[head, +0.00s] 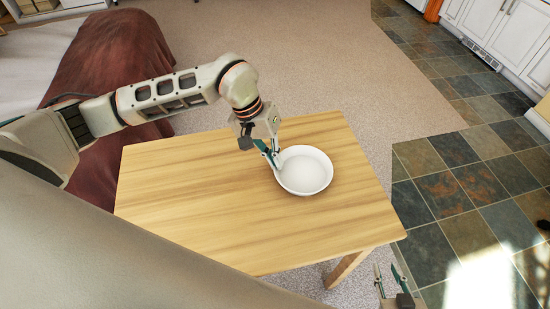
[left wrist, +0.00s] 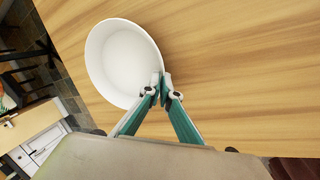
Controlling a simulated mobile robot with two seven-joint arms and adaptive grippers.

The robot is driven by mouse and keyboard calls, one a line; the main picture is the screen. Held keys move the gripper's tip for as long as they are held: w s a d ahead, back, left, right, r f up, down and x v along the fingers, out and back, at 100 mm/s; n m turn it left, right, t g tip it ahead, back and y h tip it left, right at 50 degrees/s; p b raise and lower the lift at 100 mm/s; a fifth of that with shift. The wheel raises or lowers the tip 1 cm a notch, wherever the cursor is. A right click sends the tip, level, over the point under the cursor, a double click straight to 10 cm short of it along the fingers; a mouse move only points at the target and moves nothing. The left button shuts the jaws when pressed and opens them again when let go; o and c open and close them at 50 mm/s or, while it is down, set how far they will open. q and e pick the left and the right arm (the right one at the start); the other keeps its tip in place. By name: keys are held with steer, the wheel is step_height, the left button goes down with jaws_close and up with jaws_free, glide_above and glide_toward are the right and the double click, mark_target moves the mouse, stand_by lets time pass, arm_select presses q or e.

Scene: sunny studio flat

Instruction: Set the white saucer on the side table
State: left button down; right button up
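The white saucer (head: 305,172) is round and dish-like and appears level over the right part of the wooden side table (head: 190,205). I cannot tell whether it rests on the top or is slightly above it. My left gripper (head: 275,158) is at the saucer's left rim in the head view. In the left wrist view, its fingertips (left wrist: 164,88) are close together with the rim of the saucer (left wrist: 122,62) between them. My right gripper (head: 389,276) is low at the right, beyond the table's front edge, open and empty.
The rest of the tabletop is bare. A dark red cover (head: 115,65) drapes a bed or sofa behind the table's left. Carpet (head: 310,60) lies behind, slate tiles (head: 470,190) to the right, and white cabinets (head: 510,35) at the far right.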

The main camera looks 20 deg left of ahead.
arm_select(q)
steer(key=c, duration=2.7)
jaws_free()
steer(key=shift+f, duration=0.1)
steer(key=o, duration=0.4)
steer(key=v, duration=1.2)
steer(key=shift+r+b, duration=0.2)
steer(key=shift+b, duration=0.15)
